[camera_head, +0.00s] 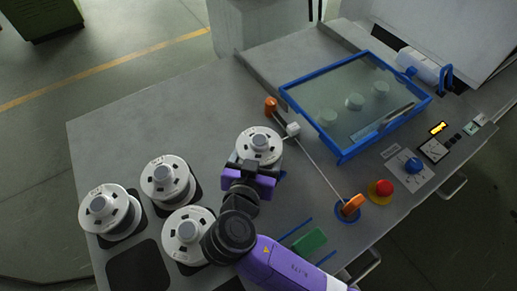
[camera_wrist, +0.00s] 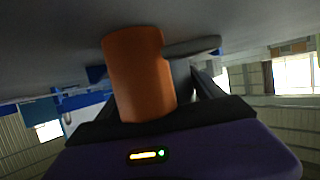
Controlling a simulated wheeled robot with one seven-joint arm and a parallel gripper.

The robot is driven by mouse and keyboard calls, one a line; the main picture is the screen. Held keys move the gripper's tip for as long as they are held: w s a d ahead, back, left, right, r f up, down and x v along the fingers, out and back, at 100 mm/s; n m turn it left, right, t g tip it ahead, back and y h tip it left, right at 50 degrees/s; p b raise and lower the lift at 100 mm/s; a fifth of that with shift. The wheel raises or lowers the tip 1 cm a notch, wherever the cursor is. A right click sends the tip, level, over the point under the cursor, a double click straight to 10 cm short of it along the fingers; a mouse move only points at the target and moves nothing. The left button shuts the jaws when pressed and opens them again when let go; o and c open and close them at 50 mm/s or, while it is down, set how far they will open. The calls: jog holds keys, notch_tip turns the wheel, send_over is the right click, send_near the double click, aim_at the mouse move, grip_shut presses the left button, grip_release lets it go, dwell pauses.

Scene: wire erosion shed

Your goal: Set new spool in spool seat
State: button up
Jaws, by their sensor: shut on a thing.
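A white spool (camera_head: 261,143) with a grey hub and dark slots is in the middle of the table, with my gripper (camera_head: 253,170) at its near edge. My gripper is shut on this spool. The spool looks level; whether it rests on anything cannot be told, and no spool seat shows, as the spool and gripper cover the surface below. Whether the cylinder belongs to the spool cannot be told.
Three other white spools (camera_head: 110,212), (camera_head: 168,180), (camera_head: 188,235) sit on dark pads at the left; one pad (camera_head: 138,268) is empty. A blue-framed glass cover (camera_head: 345,157) lies right.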

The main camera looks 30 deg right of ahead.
jog(key=shift+r, duration=0.15)
jog(key=shift+s+f+b, duration=0.15)
jog(key=shift+f+b, duration=0.5)
jog(key=shift+f, duration=0.15)
jog(key=o, duration=2.1)
jog(key=shift+s+f, duration=0.1)
jog(key=shift+f, duration=0.15)
jog(key=shift+d, duration=0.1)
jog(key=shift+r+p, duration=0.55)
jog(key=v, duration=0.4)
jog(key=b+v, duration=0.1)
jog(key=v, duration=0.3)
jog(key=r+v, duration=0.1)
jog(key=v, duration=0.3)
jog(key=shift+w, duration=0.2)
